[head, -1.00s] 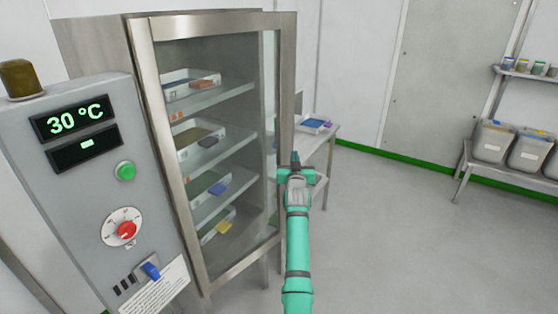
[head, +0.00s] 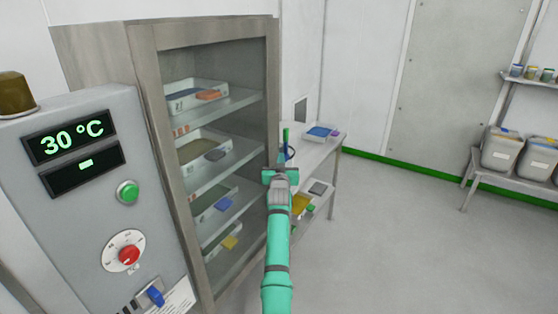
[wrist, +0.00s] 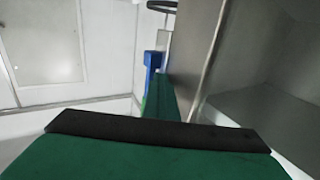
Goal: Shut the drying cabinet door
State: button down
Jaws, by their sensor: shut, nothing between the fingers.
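The drying cabinet (head: 165,38) is a steel box with trays on shelves, visible through its front. The cabinet door (head: 272,90) is a steel-framed glass panel; its right edge looks close to or flush with the cabinet front, but I cannot tell whether it is fully shut. My gripper (head: 284,165) is shut and empty, at the right edge of the cabinet front at mid height. I cannot tell whether it touches the door. In the wrist view a steel panel edge (wrist: 205,60) runs beside my dark-tipped gripper (wrist: 160,130), with a grey panel to its right.
A control panel (head: 95,220) reading 30 °C stands at the left front of the cabinet. A steel side table (head: 325,150) with trays stands just behind the gripper on the right. Bins on a rack (head: 520,150) stand far right. The floor (head: 400,240) to the right is clear.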

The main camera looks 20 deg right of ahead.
jog(key=shift+w+a+r, duration=0.15)
jog(key=shift+w+a, duration=0.05)
jog(key=shift+a, duration=0.15)
jog(key=s+d, duration=0.9)
jog(key=s, duration=0.3)
jog(key=shift+a+f, duration=0.15)
jog(key=shift+f, duration=0.1)
